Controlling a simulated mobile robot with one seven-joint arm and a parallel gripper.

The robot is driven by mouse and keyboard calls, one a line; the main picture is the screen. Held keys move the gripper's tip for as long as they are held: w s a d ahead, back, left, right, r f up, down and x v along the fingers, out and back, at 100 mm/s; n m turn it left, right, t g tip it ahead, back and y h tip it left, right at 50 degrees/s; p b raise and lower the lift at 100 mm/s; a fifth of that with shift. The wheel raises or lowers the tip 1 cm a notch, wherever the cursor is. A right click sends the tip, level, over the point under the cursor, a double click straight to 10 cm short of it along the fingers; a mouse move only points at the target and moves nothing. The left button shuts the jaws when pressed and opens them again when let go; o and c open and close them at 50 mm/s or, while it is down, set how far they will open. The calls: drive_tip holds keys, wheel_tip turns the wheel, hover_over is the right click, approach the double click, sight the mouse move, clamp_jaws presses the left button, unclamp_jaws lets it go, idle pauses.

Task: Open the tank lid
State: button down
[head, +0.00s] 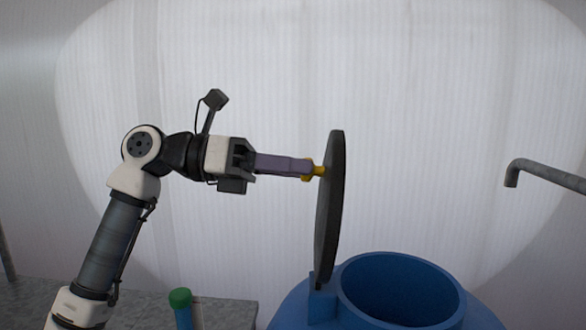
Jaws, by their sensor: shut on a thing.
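The blue tank (400,262) stands at the lower right with its round mouth uncovered. Its dark round lid (331,205) stands nearly upright at the left edge of the mouth, seen almost edge-on. A small yellow knob (318,171) sticks out from the lid's left face. My gripper (304,170) reaches in from the left, level with the knob, and its fingers are shut on it. The exact contact at the fingertips is small in this view. The inside of the tank is dark blue and its bottom is hidden.
A grey metal pipe (545,172) with a downturned end juts in from the right, apart from the lid. A grey bench (230,312) lies at the lower left with a green-capped blue bottle (181,308) on it. A pale ribbed wall fills the background.

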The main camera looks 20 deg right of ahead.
drive_tip(key=c, duration=1.1)
unclamp_jaws()
drive_tip(key=shift+d, duration=0.1)
drive_tip(key=shift+o, duration=0.2)
drive_tip(key=b+v, duration=0.2)
drive_tip(key=v, duration=1.2)
drive_tip(key=shift+s, duration=0.15)
